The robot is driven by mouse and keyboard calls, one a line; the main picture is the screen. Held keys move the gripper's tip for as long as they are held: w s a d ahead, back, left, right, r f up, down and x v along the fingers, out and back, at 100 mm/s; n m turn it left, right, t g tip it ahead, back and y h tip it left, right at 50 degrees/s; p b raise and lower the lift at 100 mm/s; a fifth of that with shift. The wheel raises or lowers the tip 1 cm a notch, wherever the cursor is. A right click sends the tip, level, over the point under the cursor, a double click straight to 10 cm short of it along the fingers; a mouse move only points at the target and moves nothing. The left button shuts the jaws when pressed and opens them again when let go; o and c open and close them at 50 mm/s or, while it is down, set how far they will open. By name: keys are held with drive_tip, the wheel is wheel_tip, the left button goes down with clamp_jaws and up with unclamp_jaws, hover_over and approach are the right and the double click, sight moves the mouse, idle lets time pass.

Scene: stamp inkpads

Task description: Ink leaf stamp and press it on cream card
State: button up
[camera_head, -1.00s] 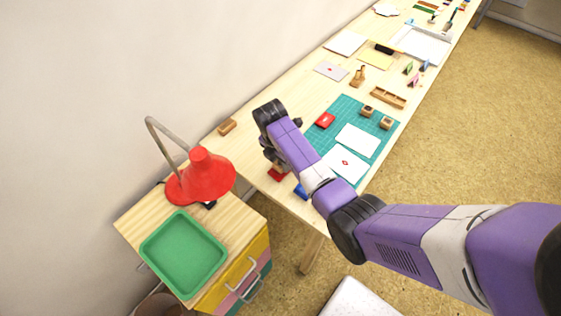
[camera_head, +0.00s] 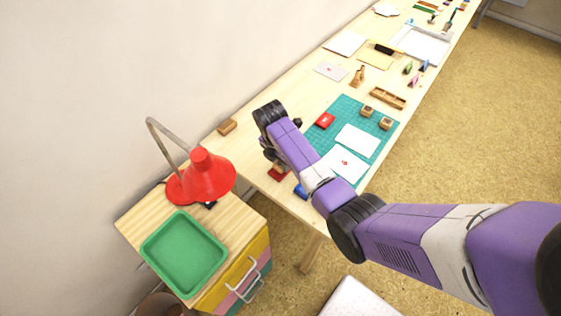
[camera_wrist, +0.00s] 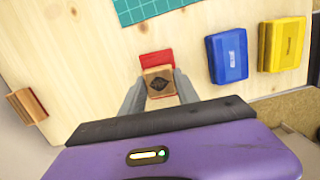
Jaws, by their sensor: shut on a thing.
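My gripper (camera_wrist: 158,90) is shut on a small wooden stamp block (camera_wrist: 158,81) with a dark leaf-like mark on its top. In the wrist view the block covers the near part of a red inkpad (camera_wrist: 156,59). I cannot tell whether its underside touches the pad. The red inkpad also shows in the head view (camera_head: 278,174), where my arm hides most of my gripper. Two pale cards lie on the green mat: a blank one (camera_head: 357,140) and one with a small red mark (camera_head: 333,160). I cannot tell which is cream.
A blue inkpad (camera_wrist: 227,56) and a yellow inkpad (camera_wrist: 282,45) lie right of my gripper. A wooden block (camera_wrist: 27,106) lies left. A red lamp (camera_head: 203,174) stands nearby.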

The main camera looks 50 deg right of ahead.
drive_tip(key=shift+s+r+p, duration=0.15)
drive_tip(key=shift+p, duration=0.2)
idle(0.3)
drive_tip(key=shift+r+p, duration=0.35)
drive_tip(key=shift+r, duration=0.1)
drive_tip(key=shift+r+p, duration=0.3)
drive_tip(key=shift+r, duration=0.15)
drive_tip(key=shift+r+p, duration=0.3)
drive_tip(key=shift+r, duration=2)
